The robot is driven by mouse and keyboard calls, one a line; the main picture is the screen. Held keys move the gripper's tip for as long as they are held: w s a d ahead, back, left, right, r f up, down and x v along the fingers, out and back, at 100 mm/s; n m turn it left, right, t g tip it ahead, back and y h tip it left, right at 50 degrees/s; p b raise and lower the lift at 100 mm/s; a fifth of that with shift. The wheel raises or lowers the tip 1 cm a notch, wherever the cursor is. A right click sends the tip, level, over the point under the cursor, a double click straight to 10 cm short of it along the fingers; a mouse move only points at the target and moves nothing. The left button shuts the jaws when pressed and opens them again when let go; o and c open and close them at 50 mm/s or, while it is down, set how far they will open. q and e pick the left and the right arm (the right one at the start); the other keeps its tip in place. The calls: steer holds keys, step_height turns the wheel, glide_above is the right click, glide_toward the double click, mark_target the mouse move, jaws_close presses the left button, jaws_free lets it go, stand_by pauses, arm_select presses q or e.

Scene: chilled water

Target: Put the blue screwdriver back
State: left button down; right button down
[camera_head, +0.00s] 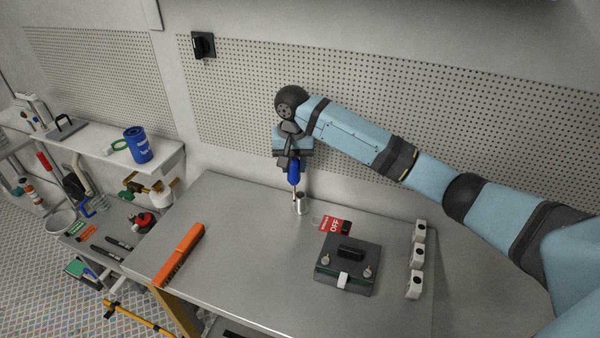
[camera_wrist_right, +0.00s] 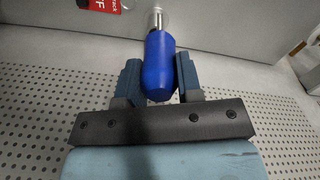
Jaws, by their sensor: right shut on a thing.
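The blue screwdriver (camera_head: 294,174) hangs upright, shaft down, from my right gripper (camera_head: 291,160) near the back edge of the bench. My right gripper is shut on its blue handle, which shows between the two fingers (camera_wrist_right: 160,80) in the right wrist view. The metal shaft points down at a small metal cylinder (camera_head: 301,203) standing on the bench. The shaft's tip is beside or over this cylinder; I cannot tell which. My left gripper is not in view.
Right of the cylinder lie a red OFF tag (camera_head: 333,225) and a dark box (camera_head: 346,266). Several white blocks (camera_head: 416,256) line the right side. An orange tool (camera_head: 179,254) lies at the left. The bench's middle (camera_head: 245,245) is clear. A pegboard wall (camera_head: 400,110) stands close behind.

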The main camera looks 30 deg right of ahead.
steer(key=w+d+f+p, duration=0.1)
steer(key=w+d+f, duration=0.2)
steer(key=f, duration=0.4)
steer(key=shift+d, duration=0.3)
steer(key=shift+f+p, duration=0.1)
steer(key=shift+p, duration=0.2)
steer(key=c, duration=0.8)
jaws_free()
step_height(320, 180, up, 12)
steer(key=shift+r+b, duration=0.1)
steer(key=shift+b, duration=0.6)
